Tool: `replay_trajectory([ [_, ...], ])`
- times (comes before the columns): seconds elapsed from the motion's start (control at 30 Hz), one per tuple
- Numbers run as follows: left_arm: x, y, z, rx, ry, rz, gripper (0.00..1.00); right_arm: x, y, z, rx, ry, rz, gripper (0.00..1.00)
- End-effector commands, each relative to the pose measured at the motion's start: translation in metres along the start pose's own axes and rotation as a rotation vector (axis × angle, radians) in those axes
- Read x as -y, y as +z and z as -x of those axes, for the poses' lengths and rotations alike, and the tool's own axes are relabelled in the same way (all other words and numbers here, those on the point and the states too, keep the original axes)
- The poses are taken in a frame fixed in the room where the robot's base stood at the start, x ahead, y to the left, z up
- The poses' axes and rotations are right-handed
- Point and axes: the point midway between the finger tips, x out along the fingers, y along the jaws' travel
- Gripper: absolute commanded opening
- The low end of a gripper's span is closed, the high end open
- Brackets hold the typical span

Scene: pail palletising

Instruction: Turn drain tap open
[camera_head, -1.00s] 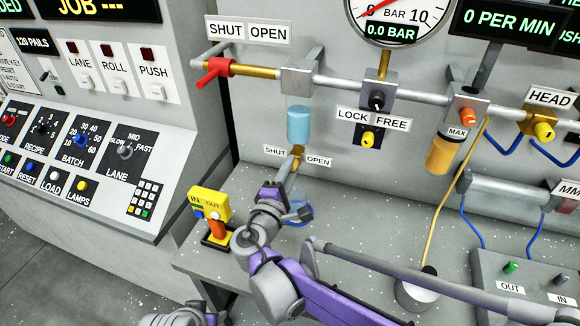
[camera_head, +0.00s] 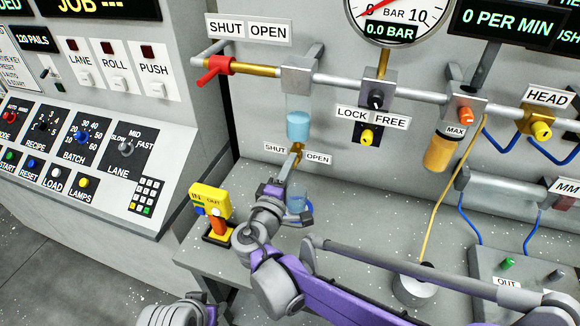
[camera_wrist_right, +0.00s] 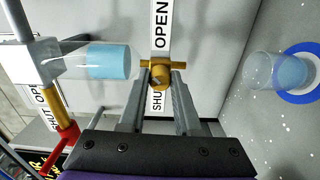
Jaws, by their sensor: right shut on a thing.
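The brass drain tap (camera_head: 296,150) sits on the wall below a clear bowl (camera_head: 299,120) partly full of blue water, between the SHUT label (camera_head: 275,149) and the OPEN label (camera_head: 317,158). My right gripper (camera_head: 290,168) reaches up to it from below. In the right wrist view the tap (camera_wrist_right: 161,75) is between the two fingertips (camera_wrist_right: 160,82), which are shut on its handle. The fingers partly hide the handle, so its exact angle is unclear. My left gripper is not in view.
A clear cup (camera_wrist_right: 272,70) with blue water stands on a blue ring (camera_wrist_right: 308,94) below the tap. A red-handled valve (camera_head: 215,69) is on the pipe above left.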

Motion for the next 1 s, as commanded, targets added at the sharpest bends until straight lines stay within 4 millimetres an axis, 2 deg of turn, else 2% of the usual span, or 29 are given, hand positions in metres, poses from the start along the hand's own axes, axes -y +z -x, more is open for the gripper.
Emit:
replay_trajectory([
  [0.03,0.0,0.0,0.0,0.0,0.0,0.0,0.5,0.0,0.0,0.0,0.0,0.0,-0.001,0.0],
  [0.07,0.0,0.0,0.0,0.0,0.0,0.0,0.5,0.0,0.0,0.0,0.0,0.0,0.0,0.34],
  [0.2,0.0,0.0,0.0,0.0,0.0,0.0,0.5,0.0,0.0,0.0,0.0,0.0,0.0,0.59],
  [0.23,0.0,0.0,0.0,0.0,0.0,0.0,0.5,0.0,0.0,0.0,0.0,0.0,0.0,0.62],
  [0.5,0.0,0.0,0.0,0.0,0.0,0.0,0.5,0.0,0.0,0.001,0.0,0.0,0.001,0.62],
  [0.63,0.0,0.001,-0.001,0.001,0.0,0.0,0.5,0.0,-0.001,0.01,-0.003,-0.001,0.001,0.62],
  [1.0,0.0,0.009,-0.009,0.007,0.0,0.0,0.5,0.001,-0.001,0.081,-0.004,-0.001,0.0,0.62],
])
